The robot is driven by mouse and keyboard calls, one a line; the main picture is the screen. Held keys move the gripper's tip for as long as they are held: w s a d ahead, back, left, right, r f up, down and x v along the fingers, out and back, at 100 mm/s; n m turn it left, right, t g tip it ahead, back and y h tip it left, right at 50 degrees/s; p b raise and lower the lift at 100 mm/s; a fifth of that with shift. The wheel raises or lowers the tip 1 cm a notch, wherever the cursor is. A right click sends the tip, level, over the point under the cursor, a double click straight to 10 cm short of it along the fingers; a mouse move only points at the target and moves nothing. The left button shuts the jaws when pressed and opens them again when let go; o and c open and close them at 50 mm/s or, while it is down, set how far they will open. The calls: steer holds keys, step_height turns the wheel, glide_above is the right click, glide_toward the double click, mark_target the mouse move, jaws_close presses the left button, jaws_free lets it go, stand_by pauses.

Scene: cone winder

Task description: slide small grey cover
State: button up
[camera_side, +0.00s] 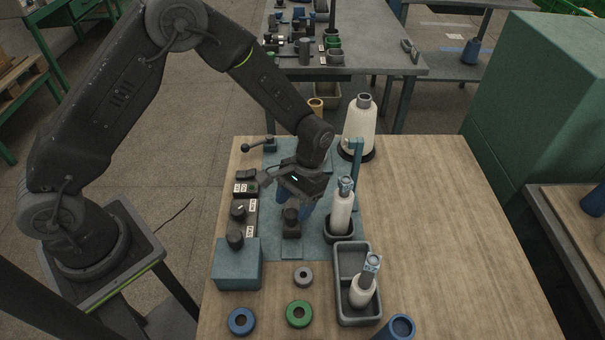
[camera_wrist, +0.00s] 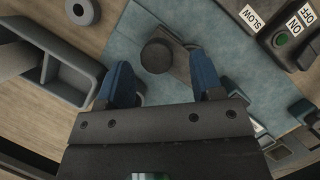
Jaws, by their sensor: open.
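A small dark grey piece with a round knob on top (camera_side: 291,217) stands on the blue-green machine plate (camera_side: 320,247). It may be the small grey cover; I cannot tell for sure. In the wrist view its round top (camera_wrist: 156,55) lies between and just beyond my fingertips, with a grey flat part beside it. My gripper (camera_side: 296,204) is open, its blue fingers pointing down above the plate. In the wrist view the fingers of my gripper (camera_wrist: 162,78) stand apart with nothing held between them. I cannot tell whether either finger touches the piece.
A control box (camera_side: 243,208) with knobs and labels stands left of the plate. A white bobbin (camera_side: 342,210) stands to the right, a large cone (camera_side: 358,130) behind. A grey tray (camera_side: 352,262) and rings, one green (camera_side: 299,328), lie in front. The wooden table's right side is clear.

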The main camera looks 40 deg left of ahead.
steer(key=v, duration=1.1)
steer(key=shift+r, duration=0.15)
steer(key=shift+w, duration=0.15)
steer(key=s+a+r+t, duration=0.2)
steer(key=s+a+r, duration=0.15)
steer(key=r, duration=0.35)
steer(key=s+a+r+t, duration=0.2)
steer(key=s+r+t, duration=0.15)
steer(key=r, duration=0.35)
steer(key=s+a+r+t, duration=0.2)
steer(key=s, duration=0.4)
steer(key=s+a+r+t, duration=0.1)
steer(key=s+a+t, duration=0.1)
steer(key=s, duration=0.5)
steer(key=shift+r, duration=0.35)
steer(key=shift+t, duration=0.25)
steer(key=shift+c, duration=0.2)
